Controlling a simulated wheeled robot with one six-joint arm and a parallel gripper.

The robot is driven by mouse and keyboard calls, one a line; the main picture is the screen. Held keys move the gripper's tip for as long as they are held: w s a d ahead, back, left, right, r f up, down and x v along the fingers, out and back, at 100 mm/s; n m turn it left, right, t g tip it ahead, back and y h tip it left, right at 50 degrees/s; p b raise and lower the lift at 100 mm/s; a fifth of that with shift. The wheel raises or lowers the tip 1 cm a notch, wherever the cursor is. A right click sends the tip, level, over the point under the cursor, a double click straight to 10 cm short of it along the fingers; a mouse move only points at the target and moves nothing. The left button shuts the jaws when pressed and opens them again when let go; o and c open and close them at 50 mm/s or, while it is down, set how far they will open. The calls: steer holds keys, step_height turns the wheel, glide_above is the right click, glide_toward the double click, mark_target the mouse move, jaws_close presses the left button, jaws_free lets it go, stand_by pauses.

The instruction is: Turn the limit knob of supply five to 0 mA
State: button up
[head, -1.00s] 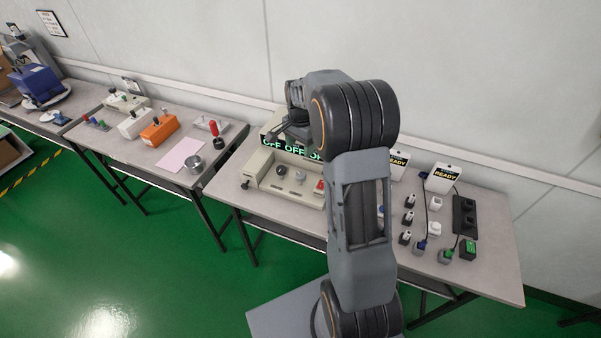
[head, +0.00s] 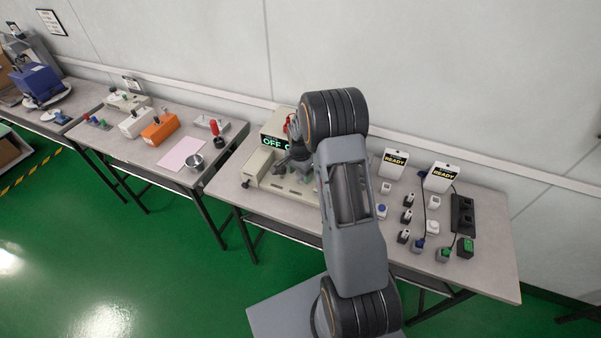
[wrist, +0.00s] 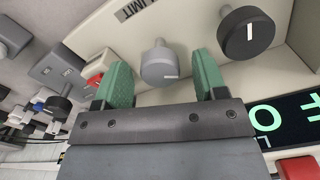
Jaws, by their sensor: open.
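A larger black knob (wrist: 247,33) with a white mark sits to the right, outside the fingers. No supply number is readable.
A green-lettered display (wrist: 290,115) and a red part (wrist: 300,167) lie at the lower right of the wrist view. A red switch (wrist: 98,75) and a grey box (wrist: 64,72) are left of the fingers. Two READY units (head: 440,177) stand right of my arm.

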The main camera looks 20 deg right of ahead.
steer(key=shift+f, duration=0.1)
steer(key=shift+c, duration=0.3)
steer(key=c, duration=0.9)
steer(key=shift+o, duration=0.2)
